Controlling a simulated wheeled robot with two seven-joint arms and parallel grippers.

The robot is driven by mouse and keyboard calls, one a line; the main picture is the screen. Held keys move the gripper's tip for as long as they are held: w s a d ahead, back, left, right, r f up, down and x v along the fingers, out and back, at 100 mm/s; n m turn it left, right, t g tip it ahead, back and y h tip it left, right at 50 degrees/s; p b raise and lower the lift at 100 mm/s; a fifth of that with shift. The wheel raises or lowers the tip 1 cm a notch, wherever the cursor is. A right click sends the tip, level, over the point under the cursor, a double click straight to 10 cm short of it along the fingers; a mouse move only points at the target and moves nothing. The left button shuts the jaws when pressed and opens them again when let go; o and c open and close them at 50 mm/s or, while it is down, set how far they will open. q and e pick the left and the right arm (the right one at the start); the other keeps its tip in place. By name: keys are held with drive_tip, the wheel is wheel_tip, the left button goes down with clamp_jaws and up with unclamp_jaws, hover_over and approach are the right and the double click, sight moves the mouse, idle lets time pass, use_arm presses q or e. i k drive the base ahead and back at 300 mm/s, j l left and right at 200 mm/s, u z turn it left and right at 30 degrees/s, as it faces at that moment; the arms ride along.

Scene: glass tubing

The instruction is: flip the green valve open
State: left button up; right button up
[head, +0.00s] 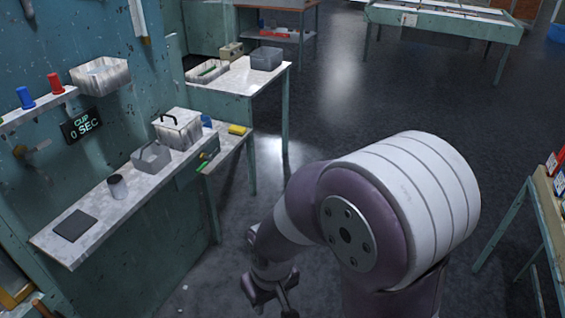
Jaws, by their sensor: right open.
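A small green part (203,166) with a brass-coloured piece beside it sits at the right end of the wall counter. It may be the green valve, but it is too small to tell its handle position. My right gripper (270,297) is low at the bottom middle of the head view, over the floor, open and empty. It is well apart from the counter and the green part. My left gripper is not in view.
The wall counter (125,222) holds a dark pad (75,225), a cup (118,187), a grey caddy (151,158) and a white box (178,130). A brass tap (38,148) is on the wall. Open floor (345,110) lies beyond my arm.

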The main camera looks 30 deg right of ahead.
sight(207, 158)
drive_tip(key=z, duration=0.5)
drive_tip(key=i+z, duration=0.25)
drive_tip(key=z, duration=0.2)
drive_tip(key=i+j+z, duration=0.15)
drive_tip(key=z, duration=0.3)
drive_tip(key=i+j+z, duration=0.15)
drive_tip(key=i+j, duration=0.4)
drive_tip(key=i+j+z, duration=0.15)
drive_tip(key=i+j, duration=0.35)
drive_tip(key=j, duration=0.1)
